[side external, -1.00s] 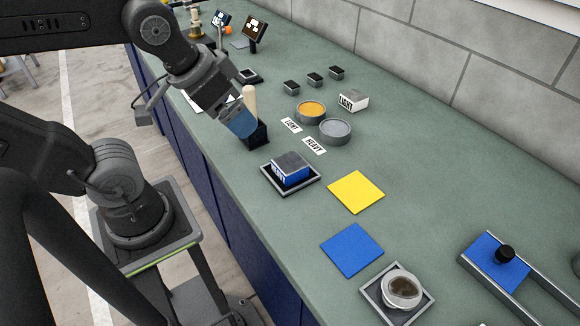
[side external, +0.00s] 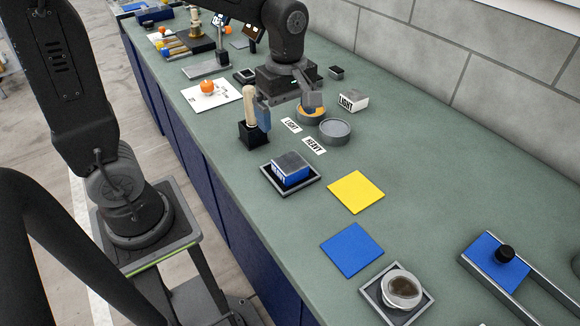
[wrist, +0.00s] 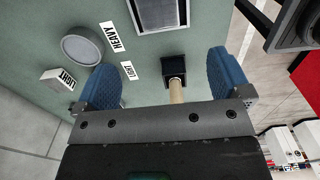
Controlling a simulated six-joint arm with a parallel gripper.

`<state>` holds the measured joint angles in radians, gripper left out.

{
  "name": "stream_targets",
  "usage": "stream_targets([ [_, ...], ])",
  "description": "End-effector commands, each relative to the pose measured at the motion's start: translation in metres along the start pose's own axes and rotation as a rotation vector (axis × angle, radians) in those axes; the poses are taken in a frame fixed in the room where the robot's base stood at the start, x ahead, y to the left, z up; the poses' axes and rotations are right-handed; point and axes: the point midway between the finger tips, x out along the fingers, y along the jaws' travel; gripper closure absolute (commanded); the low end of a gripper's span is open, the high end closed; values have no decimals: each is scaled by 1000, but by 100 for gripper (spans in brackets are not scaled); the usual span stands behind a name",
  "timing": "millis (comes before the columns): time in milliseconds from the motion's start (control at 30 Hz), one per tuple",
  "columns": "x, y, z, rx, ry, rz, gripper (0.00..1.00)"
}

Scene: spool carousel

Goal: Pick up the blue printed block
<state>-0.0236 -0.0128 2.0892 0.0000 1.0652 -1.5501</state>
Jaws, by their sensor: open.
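The blue printed block (side external: 291,170) has a grey top and white print on its blue side. In the side view it sits on a dark square tray with a pale rim (side external: 313,184). My gripper (side external: 288,118) is open and empty, behind the block, farther along the counter. The wrist view shows its two blue fingers spread wide (wrist: 168,75). A pale-rimmed square (wrist: 137,22) is cut off at the top of that view; I cannot make out the block's blue side there.
A wooden handle (side external: 250,105) stands upright in a black base (side external: 253,134), close to one finger. Two round dishes, LIGHT and HEAVY labels and a white LIGHT block (side external: 353,101) are near the gripper. Yellow (side external: 356,192) and blue (side external: 352,249) squares lie in front of the tray.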

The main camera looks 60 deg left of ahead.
Motion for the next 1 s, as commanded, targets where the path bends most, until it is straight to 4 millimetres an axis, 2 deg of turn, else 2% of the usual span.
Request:
stream_targets([
  [333,64,-1,0,1,0,-6,4],
  [633,87,-1,2,3,0,-3,4],
  [833,117,1,5,3,0,-5,4],
  [1000,131,1,5,3,0,-2,4],
])
